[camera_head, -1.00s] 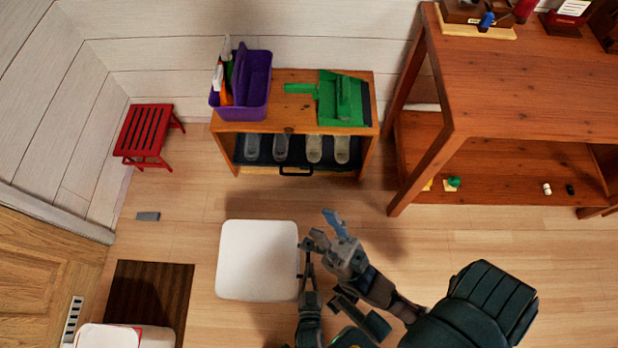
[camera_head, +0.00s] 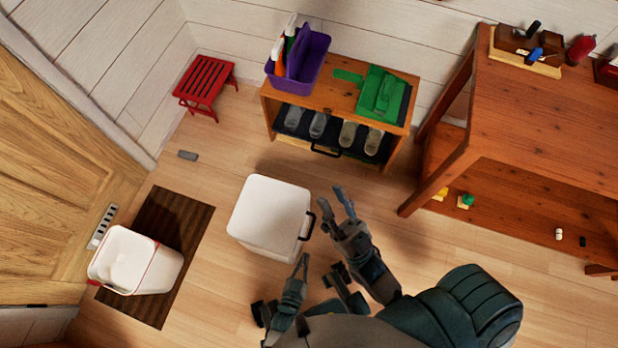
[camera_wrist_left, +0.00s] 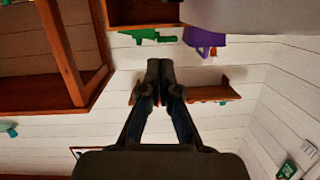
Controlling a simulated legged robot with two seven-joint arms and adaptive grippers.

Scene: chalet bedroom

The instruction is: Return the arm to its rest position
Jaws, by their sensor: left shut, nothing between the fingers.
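My left gripper (camera_head: 304,262) is the lower one in the head view, just right of the lower part of a white lidded bin (camera_head: 270,208) with a black handle. I cannot tell whether it touches the bin. In the left wrist view its fingers (camera_wrist_left: 161,88) are together and hold nothing. My right gripper (camera_head: 343,196) is above and right of it, with its fingers apart and nothing between them. My arms fold in toward my body at the bottom of the head view.
A low cabinet (camera_head: 273,108) holds several shoes, with a purple caddy (camera_head: 312,58) and green dustpan (camera_head: 382,95) on top. A red stool (camera_head: 205,88) stands left. A wooden table (camera_head: 560,140) is right. Another white bin (camera_head: 150,275) stands on a dark mat (camera_head: 190,225).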

